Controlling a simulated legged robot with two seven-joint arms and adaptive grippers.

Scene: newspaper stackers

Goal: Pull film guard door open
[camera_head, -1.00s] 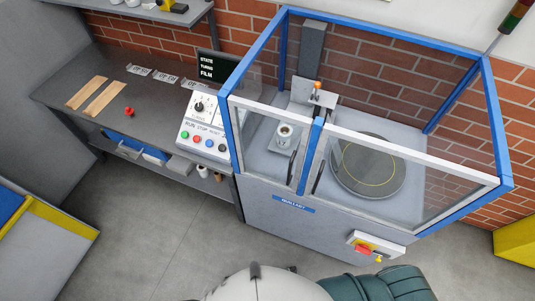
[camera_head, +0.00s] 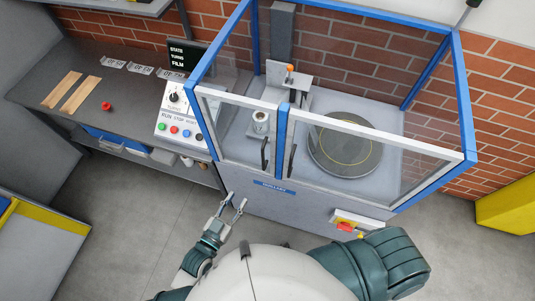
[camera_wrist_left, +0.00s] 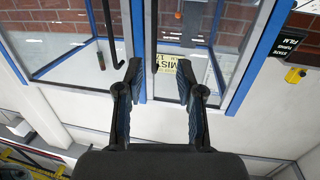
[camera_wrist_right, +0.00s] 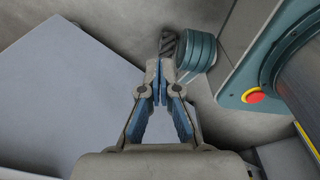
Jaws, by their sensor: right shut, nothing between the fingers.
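The guard cabinet (camera_head: 203,68) has blue posts and clear panels. Its front carries a narrow white-framed left door (camera_head: 240,101) and a wide right door (camera_head: 380,134), both seemingly closed. A black handle stands on the left door (camera_head: 264,152), and another black handle on the right door (camera_head: 291,160), either side of the blue middle post. My left gripper (camera_head: 234,199) is open and empty, low in front of the cabinet, apart from the handles. In the left wrist view, its fingers (camera_wrist_left: 159,70) point at the cabinet front. My right gripper (camera_wrist_right: 160,72) is shut and empty, away from the doors.
A control panel (camera_head: 181,115) stands left of the cabinet on a grey bench (camera_head: 50,82). A red-and-yellow switch (camera_head: 347,227) juts from the cabinet's lower front. Yellow-edged objects stand at both sides. The floor in front is clear.

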